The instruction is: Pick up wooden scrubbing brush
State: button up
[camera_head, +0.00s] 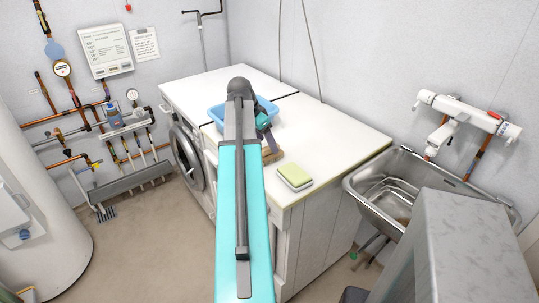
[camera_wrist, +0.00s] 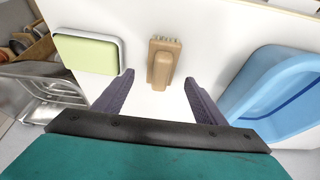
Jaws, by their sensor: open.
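The wooden scrubbing brush (camera_wrist: 162,66) lies on the white worktop, and in the wrist view it sits ahead of my gripper, centred between the fingers. My gripper (camera_wrist: 156,85) is open and empty, with one dark finger on each side of the brush's near end. I cannot tell how high the fingers are above the worktop. In the head view a little of the brush (camera_head: 271,155) shows beside my turquoise arm, which hides much of that area and most of the gripper.
A metal sink (camera_head: 400,175) adjoins the worktop's right end.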

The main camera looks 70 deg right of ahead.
jog(key=shift+p+x, duration=0.65)
jog(key=shift+x, duration=0.8)
jog(key=shift+d+x, duration=0.2)
jog(key=shift+x, duration=0.95)
jog(key=c, duration=1.2)
jog(key=shift+r, duration=0.15)
jog(key=shift+r+b, duration=0.85)
jog(key=shift+r, duration=4.1)
